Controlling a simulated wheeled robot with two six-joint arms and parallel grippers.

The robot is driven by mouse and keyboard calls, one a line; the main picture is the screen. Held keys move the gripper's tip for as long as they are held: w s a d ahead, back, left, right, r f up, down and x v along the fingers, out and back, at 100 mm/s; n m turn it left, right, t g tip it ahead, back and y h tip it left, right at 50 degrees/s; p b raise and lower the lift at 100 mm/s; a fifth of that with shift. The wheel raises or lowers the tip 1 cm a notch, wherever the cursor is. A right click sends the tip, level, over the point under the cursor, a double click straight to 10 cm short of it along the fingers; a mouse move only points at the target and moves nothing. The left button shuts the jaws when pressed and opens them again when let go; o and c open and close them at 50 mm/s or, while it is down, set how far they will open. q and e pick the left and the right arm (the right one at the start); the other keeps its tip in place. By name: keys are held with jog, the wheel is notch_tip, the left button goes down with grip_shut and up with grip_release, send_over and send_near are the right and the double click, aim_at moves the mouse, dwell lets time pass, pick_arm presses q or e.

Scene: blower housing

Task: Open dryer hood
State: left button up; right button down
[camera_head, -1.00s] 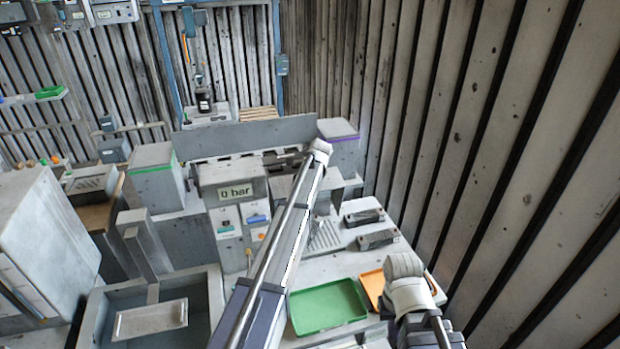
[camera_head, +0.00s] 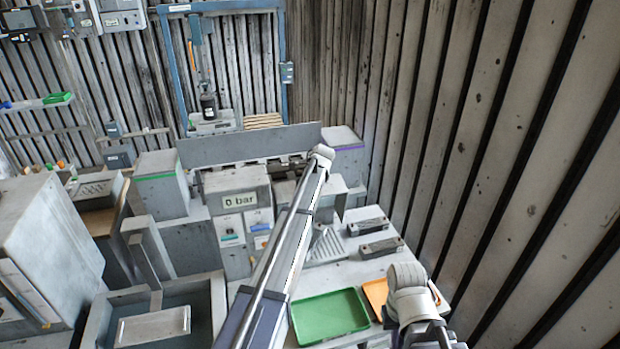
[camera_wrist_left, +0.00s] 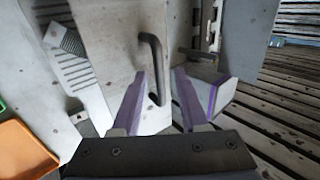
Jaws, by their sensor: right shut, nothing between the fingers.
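A dark curved handle (camera_wrist_left: 155,65) stands on a pale grey panel (camera_wrist_left: 115,45) in the left wrist view. I take this panel for the dryer hood. In the head view the grey housing (camera_head: 337,190) there is partly hidden by my left arm. My left gripper (camera_wrist_left: 157,72) is open, its two fingers pointing at the panel. The handle shows between the fingertips; I cannot tell whether it is within their reach or behind them. My left gripper is hidden in the head view. My right gripper (camera_head: 428,335) is low at the right of the head view, shut and empty.
A green tray (camera_head: 330,318) and an orange tray (camera_head: 376,292) lie on the bench by my arms. A purple-striped bin (camera_head: 345,140) stands behind the housing. A "0 bar" unit (camera_head: 238,200) is left of my left arm. A slatted wall (camera_head: 500,180) closes the right side.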

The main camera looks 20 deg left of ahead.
pick_arm(q)
jog(key=s+d+r+p, duration=0.3)
jog(key=s+d, duration=0.5)
jog(key=s, duration=0.4)
jog(key=shift+s+d+r+p, duration=0.25)
jog(key=shift+s+r+p, duration=0.05)
jog(key=shift+r+p, duration=0.05)
jog(key=s+d+f+n+g+h+b, duration=0.1)
jog(key=s+d+f+n+g+b, duration=0.1)
jog(key=s+d+f+b, duration=0.3)
jog(key=s+d+f+n+g+h+b, duration=0.1)
jog(key=s+d+f+n+g+b, duration=0.1)
jog(key=s+d+f+b, duration=0.4)
jog(key=s+d+f+n+g+h+b, duration=0.1)
jog(key=s+d+f+b, duration=0.5)
jog(key=s+f+b, duration=0.7)
jog(key=s+f+n+g, duration=0.1)
jog(key=s+f, duration=0.4)
jog(key=s, duration=0.8)
jog(key=shift+s+f+n+g, duration=0.2)
jog(key=shift+s+n+g, duration=0.1)
jog(key=shift+n, duration=0.4)
